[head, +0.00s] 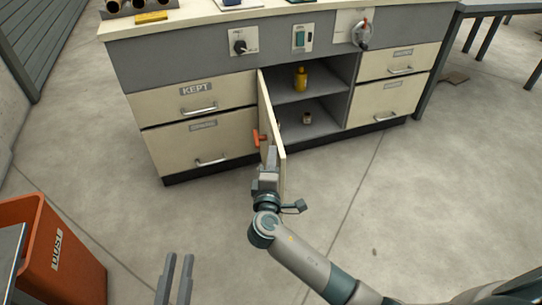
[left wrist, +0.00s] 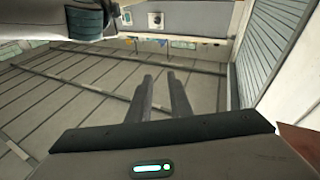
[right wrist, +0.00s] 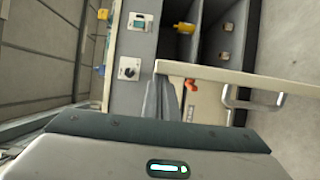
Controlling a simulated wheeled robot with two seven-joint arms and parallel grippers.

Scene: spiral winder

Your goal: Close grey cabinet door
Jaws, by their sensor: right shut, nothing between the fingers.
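The cabinet door (head: 279,170) is a cream panel standing open, swung out towards me from the left side of the grey-lined compartment (head: 322,110). An orange-red part (head: 258,138) sticks out on its left side. In the right wrist view the door's edge (right wrist: 240,78) runs across the upper right. My right gripper (head: 270,155) is shut and empty, close to the door; I cannot tell whether it touches. It also shows in the right wrist view (right wrist: 161,85). My left gripper (head: 178,258) is open and empty, low in the head view, away from the cabinet.
A yellow bottle (head: 300,79) and a small jar (head: 306,118) stand on the compartment's shelves. Closed drawers flank it, one labelled KEPT (head: 197,90). An orange bin (head: 75,260) stands at lower left. The floor before the cabinet is clear.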

